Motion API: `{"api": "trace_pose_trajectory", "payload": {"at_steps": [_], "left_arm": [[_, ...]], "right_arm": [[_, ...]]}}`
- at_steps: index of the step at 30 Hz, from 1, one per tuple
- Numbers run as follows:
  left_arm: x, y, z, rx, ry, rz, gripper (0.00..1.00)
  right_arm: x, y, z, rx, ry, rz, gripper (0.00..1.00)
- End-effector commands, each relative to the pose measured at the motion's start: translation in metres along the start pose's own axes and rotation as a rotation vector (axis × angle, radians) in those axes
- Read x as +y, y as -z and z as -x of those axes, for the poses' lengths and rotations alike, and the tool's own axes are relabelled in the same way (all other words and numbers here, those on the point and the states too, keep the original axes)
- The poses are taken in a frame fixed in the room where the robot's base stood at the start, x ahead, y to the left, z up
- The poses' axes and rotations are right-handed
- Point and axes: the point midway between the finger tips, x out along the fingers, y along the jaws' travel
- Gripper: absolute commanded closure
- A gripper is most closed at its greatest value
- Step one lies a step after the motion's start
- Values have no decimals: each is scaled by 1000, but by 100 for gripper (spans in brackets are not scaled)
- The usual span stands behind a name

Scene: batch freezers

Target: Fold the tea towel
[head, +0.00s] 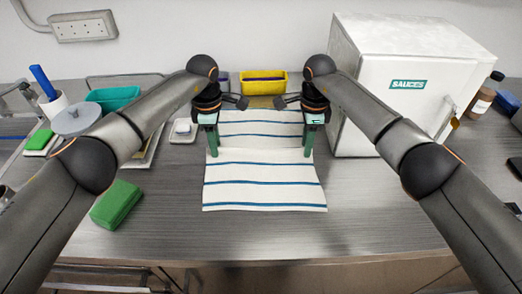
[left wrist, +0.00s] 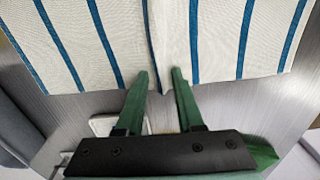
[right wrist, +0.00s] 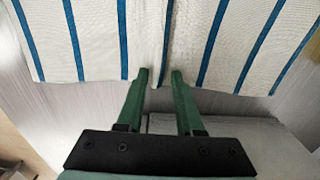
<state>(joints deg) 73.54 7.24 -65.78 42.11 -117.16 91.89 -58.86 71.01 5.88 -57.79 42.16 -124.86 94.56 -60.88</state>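The tea towel (head: 264,172), white with blue stripes, lies spread on the grey worktop, with a crease across its middle. My left gripper (head: 212,152) points down at the towel's left edge by the crease. In the left wrist view its fingers (left wrist: 161,74) are apart, one on each side of the crease in the towel (left wrist: 120,45). My right gripper (head: 308,152) is at the right edge by the same crease. In the right wrist view its fingers (right wrist: 160,76) are apart around the crease line of the towel (right wrist: 200,45). I cannot tell whether the fingertips touch the cloth.
A white box marked SAUCES (head: 400,85) stands close to the right of the towel. A yellow bin (head: 263,84) is behind it. A green block (head: 116,204) lies at the left front, and a small white dish (head: 183,131) left of the towel. The front right worktop is clear.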

Motion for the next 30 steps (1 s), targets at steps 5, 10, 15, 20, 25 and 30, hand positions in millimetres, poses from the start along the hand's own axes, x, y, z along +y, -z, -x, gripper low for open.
{"api": "trace_pose_trajectory", "payload": {"at_steps": [5,10,15,20,25,30], "left_arm": [[0,0,-1,1,2,1,75],[0,0,-1,1,2,1,85],[0,0,-1,1,2,1,94],[0,1,-1,1,2,1,100],[0,1,-1,1,2,1,100],[0,1,-1,1,2,1,100]], "right_arm": [[0,0,0,0,-1,0,75],[0,0,0,0,0,0,85],[0,0,0,0,0,-1,94],[0,0,0,0,0,0,100],[0,0,0,0,0,0,100],[0,0,0,0,0,0,100]]}}
